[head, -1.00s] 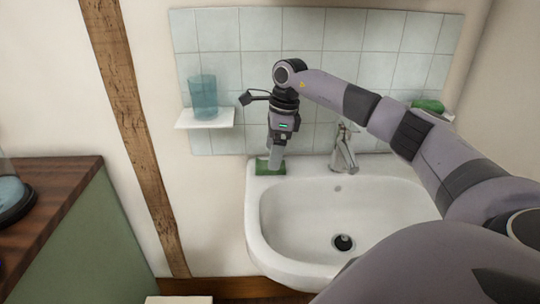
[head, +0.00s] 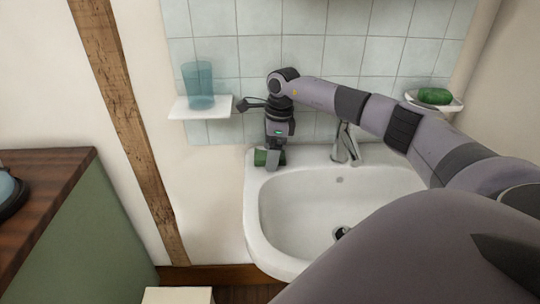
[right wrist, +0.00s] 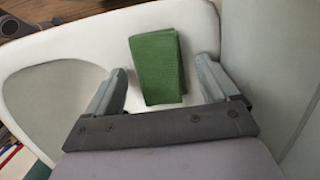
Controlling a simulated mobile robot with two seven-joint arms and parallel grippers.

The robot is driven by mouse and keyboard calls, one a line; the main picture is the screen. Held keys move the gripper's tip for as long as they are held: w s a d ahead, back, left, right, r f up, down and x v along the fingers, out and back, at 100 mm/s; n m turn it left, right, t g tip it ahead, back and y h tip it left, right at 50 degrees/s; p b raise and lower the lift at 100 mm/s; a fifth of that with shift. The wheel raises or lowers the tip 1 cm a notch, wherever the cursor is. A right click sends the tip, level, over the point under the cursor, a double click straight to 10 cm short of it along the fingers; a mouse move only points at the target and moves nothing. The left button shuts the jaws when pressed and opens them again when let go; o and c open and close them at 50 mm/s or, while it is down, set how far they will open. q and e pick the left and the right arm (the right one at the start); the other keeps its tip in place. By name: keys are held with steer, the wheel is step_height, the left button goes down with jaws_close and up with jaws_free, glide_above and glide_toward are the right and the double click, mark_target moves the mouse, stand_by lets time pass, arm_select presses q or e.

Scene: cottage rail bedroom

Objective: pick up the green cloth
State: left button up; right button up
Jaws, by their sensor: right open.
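The green cloth (right wrist: 158,68) is a folded rectangle lying on the white sink's back left corner. In the head view the cloth (head: 260,157) is partly hidden behind my right gripper (head: 273,162). My right gripper points down at the cloth. In the right wrist view its two fingers (right wrist: 162,86) are spread apart, with the cloth between and just beyond them. I cannot tell how much height separates the fingertips from the cloth. My left gripper is not in view.
The sink (head: 252,220) has a tap (head: 346,145) to the right of my gripper. A shelf (head: 190,112) with a blue tumbler (head: 198,85) is at the left. A soap dish (head: 452,106) holds a green bar (head: 435,96). A tiled wall (head: 300,55) stands close behind.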

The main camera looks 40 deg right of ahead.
steer(key=c, duration=1.1)
steer(key=shift+c, duration=0.2)
step_height(320, 180, up, 10)
steer(key=shift+o, duration=1)
steer(key=shift+a, duration=0.1)
steer(key=shift+c, duration=0.5)
